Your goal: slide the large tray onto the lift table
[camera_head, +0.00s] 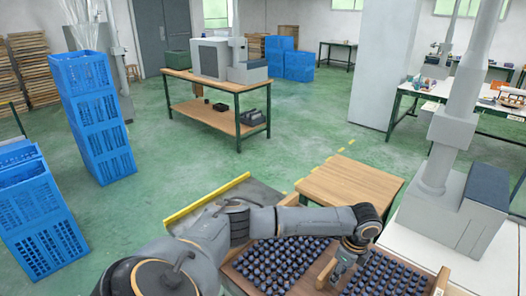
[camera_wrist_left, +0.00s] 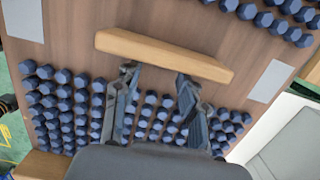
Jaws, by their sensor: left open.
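The large tray (camera_head: 231,271) is brown and carries rows of dark blue faceted pieces (camera_head: 278,260) at the bottom of the head view. Its bare wood also shows in the left wrist view (camera_wrist_left: 70,45), with a pale wooden bar (camera_wrist_left: 165,55) across it. My left gripper (camera_head: 338,276) is over the tray, pointing down, open and empty. In the wrist view its two spread fingertips (camera_wrist_left: 157,74) are by the near edge of that bar; contact cannot be told. My right gripper is out of view.
A dark platform with a yellow edge (camera_head: 208,201) lies left of the wooden tabletop. A white-grey machine with a post (camera_head: 440,205) stands at the right. Blue crates (camera_head: 95,115) are stacked at the left. Green floor is free behind the tabletop.

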